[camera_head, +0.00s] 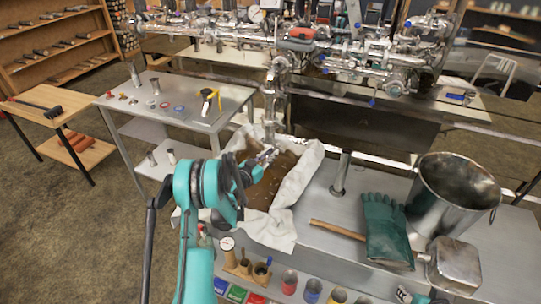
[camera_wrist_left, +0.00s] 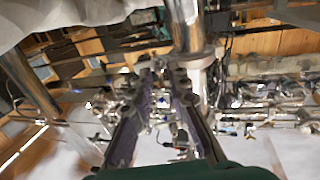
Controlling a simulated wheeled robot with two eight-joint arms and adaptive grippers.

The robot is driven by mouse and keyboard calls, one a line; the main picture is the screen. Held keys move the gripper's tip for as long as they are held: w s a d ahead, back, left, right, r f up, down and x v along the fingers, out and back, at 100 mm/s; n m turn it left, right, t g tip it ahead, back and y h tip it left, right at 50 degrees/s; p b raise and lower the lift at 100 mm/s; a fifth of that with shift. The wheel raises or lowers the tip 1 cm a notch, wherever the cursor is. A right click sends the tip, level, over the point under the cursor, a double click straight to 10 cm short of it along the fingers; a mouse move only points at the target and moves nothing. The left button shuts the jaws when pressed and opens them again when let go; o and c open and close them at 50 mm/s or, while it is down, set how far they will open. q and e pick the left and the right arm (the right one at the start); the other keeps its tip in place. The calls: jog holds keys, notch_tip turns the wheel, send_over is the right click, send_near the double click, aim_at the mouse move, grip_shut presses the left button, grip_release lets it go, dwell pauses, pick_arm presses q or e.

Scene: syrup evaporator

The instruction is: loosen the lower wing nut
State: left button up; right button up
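My left gripper (camera_head: 266,154) is at the lower end of the vertical steel pipe (camera_head: 270,105), above the cloth-lined tray. In the left wrist view its two fingers (camera_wrist_left: 164,76) stand apart with a gap between them, and I see nothing clearly held. The pipe (camera_wrist_left: 185,30) rises just beyond the fingertips, with a collar or clamp (camera_wrist_left: 200,58) around it close to the right finger. The lower wing nut cannot be told apart from the small shiny fittings there.
A white cloth (camera_head: 300,185) lines the brown-bottomed tray under my gripper. A steel pot (camera_head: 455,190), a green glove (camera_head: 388,228) and a wooden-handled dipper (camera_head: 455,265) stand at right. A steel side table (camera_head: 180,95) with small parts is at left. Dense piping runs behind.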

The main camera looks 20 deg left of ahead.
pick_arm(q)
jog(key=shift+c, duration=0.4)
grip_shut()
